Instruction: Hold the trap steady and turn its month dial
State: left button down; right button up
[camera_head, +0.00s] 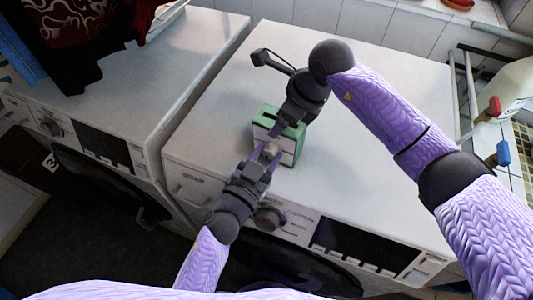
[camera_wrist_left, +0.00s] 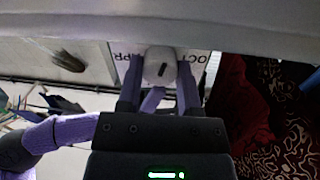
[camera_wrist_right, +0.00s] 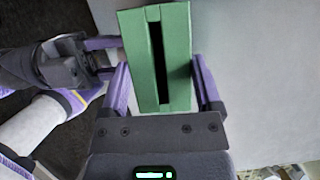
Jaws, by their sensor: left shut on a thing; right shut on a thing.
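The trap is a green box (camera_head: 267,116) with a white front face, standing on the right white machine near its front edge. My right gripper (camera_head: 287,127) is shut on the box from above. In the right wrist view the green top (camera_wrist_right: 143,60) with a dark slot sits between its fingers. My left gripper (camera_head: 268,153) is shut on the month dial at the front. In the left wrist view the dial is a pale knob (camera_wrist_left: 160,67) with a dark mark, between the fingers. The letters APR and OCT show beside it; other lettering is hidden.
The right machine's top (camera_head: 380,75) is mostly clear. Another white machine (camera_head: 130,70) stands to the left, with dark red cloth (camera_head: 75,30) on it. A metal rail, red and blue taps (camera_head: 498,155) and a pale bottle (camera_head: 510,85) are at the right.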

pick_arm(q)
jog(key=shift+m, duration=0.3)
jog(key=m, duration=1)
jog(key=shift+m, duration=2)
jog(key=shift+d, duration=0.1)
jog(key=shift+c, duration=1.3)
grip_release()
